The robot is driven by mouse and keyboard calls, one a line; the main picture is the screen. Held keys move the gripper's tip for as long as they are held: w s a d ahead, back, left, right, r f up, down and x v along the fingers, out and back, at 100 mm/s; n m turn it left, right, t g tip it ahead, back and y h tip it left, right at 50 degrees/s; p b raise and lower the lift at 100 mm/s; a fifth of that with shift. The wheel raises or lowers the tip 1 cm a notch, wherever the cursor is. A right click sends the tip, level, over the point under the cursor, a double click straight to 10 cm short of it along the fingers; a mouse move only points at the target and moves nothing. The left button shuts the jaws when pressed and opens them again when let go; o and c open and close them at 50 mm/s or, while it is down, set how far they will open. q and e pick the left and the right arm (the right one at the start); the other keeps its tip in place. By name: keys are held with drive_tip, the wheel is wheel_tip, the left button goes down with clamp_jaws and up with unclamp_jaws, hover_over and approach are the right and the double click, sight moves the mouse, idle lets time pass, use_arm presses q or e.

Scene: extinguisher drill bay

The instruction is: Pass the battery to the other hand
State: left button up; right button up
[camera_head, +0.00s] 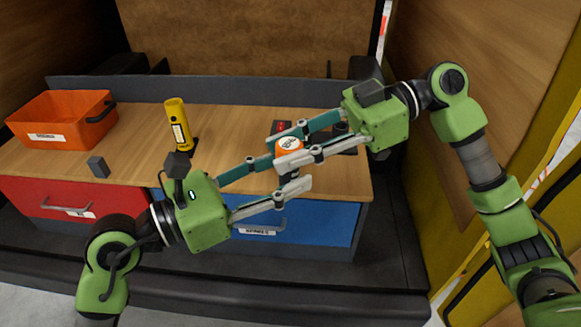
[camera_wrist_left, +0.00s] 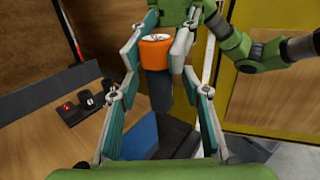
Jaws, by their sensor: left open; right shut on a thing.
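The battery, with an orange top (camera_head: 289,144) and a dark body, is held upright in the air above the front edge of the bench. My right gripper (camera_head: 282,153) is shut on it, reaching in from the right. My left gripper (camera_head: 288,172) is open, and its fingers reach in from the left with the battery between or just ahead of their tips. In the left wrist view the orange top (camera_wrist_left: 155,53) and dark body (camera_wrist_left: 160,90) show between the fingers. The fingers of both grippers overlap in view, so I cannot tell whether the left ones touch the battery.
A yellow flashlight (camera_head: 177,125) stands on the wooden bench, with an orange bin (camera_head: 65,135) at the left and a small dark block (camera_head: 98,166) nearby. A red drawer (camera_head: 70,203) and a blue drawer (camera_head: 320,222) are below. A yellow-framed wall stands at the right.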

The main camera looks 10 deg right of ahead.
use_arm(q)
drive_tip(key=shift+x, duration=0.9)
drive_tip(key=c, duration=1.2)
clamp_jaws()
use_arm(e)
drive_tip(key=o, duration=1.3)
